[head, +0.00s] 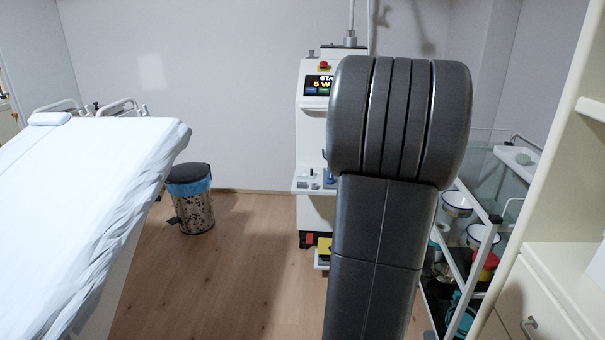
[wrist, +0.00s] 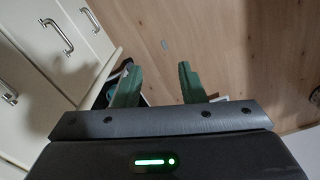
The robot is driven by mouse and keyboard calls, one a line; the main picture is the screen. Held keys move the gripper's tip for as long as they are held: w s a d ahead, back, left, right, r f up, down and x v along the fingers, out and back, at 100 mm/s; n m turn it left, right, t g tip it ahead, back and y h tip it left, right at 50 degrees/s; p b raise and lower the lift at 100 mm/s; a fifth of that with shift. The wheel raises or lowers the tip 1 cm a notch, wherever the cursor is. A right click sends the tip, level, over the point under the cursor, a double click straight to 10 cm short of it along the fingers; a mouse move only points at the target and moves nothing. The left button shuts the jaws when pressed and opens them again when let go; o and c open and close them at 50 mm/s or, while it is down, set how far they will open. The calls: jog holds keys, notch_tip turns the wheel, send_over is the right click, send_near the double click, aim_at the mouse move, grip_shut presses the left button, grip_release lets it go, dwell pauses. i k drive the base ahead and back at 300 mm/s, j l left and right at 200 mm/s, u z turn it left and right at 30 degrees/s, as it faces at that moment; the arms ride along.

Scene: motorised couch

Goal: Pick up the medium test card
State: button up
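My gripper (wrist: 160,70) shows in the wrist view with its two green fingers wide apart and nothing between them. It points over the wooden floor. I cannot make out a test card for certain in the head view. My gripper does not show in the head view.
A white-covered couch (head: 85,175) stands left, a pedal bin (head: 192,205) behind it. A white machine with a screen (head: 319,85) stands at the back. A glass-shelved trolley (head: 490,215) and a drawer cabinet (head: 545,290) are right. Floor (head: 225,290) is clear in the middle.

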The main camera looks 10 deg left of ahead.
aim_at(299, 175)
jog(key=i+j+u, duration=0.25)
jog(key=i, duration=0.6)
jog(key=i+u, duration=0.25)
jog(key=i, duration=0.65)
jog(key=i+l+u, duration=0.25)
jog(key=i, duration=0.6)
